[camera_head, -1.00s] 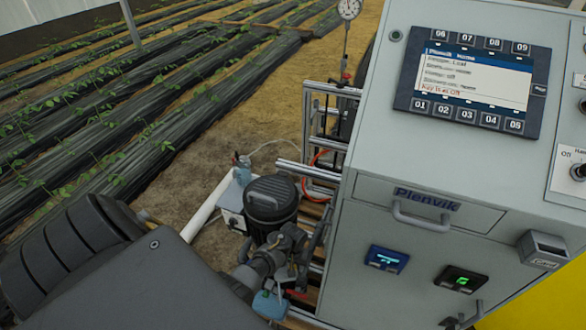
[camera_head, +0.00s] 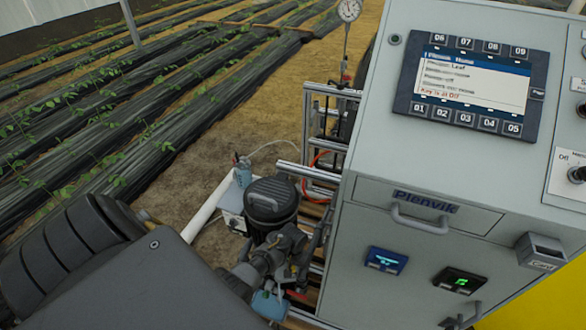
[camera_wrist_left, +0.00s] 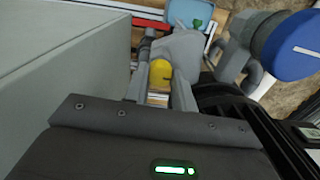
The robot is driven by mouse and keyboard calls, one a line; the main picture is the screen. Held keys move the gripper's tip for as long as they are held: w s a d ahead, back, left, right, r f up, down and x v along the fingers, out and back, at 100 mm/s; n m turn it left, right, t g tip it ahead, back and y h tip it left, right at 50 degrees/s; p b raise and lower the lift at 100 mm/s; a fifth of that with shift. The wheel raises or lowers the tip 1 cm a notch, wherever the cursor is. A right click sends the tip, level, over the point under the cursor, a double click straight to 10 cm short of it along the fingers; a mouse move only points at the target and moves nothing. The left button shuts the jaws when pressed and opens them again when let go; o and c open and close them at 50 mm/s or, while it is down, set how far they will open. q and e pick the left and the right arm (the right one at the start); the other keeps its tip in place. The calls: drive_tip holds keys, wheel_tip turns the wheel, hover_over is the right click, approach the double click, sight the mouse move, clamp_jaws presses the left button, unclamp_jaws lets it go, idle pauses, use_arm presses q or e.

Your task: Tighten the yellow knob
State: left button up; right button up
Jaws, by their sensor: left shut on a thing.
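The yellow knob (camera_wrist_left: 160,74) shows in the left wrist view, low between the skid's grey parts. My left gripper (camera_wrist_left: 161,88) has its two grey fingers on either side of the knob and is shut on it. In the head view, my large grey arm fills the lower left, and the knob cannot be made out there. How far the knob is turned cannot be told. My right gripper is in neither view.
The grey control cabinet (camera_head: 410,270) with its screen (camera_head: 470,85) stands close at the right. A black-topped pump (camera_head: 271,200) and grey pipework (camera_head: 262,262) lie beside it, with a light-blue part (camera_head: 268,305) below. Metal rails (camera_head: 308,120) and crop rows lie behind.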

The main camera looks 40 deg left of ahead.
use_arm(q)
drive_tip(key=m+p, duration=0.1)
drive_tip(key=m, duration=0.2)
drive_tip(key=shift+m, duration=0.3)
drive_tip(key=m+p, duration=0.1)
drive_tip(key=m, duration=0.3)
drive_tip(key=shift+m, duration=0.3)
drive_tip(key=m, duration=0.4)
drive_tip(key=shift+m+b, duration=0.35)
drive_tip(key=shift+m, duration=2.15)
drive_tip(key=shift+d, duration=0.1)
drive_tip(key=o, duration=1)
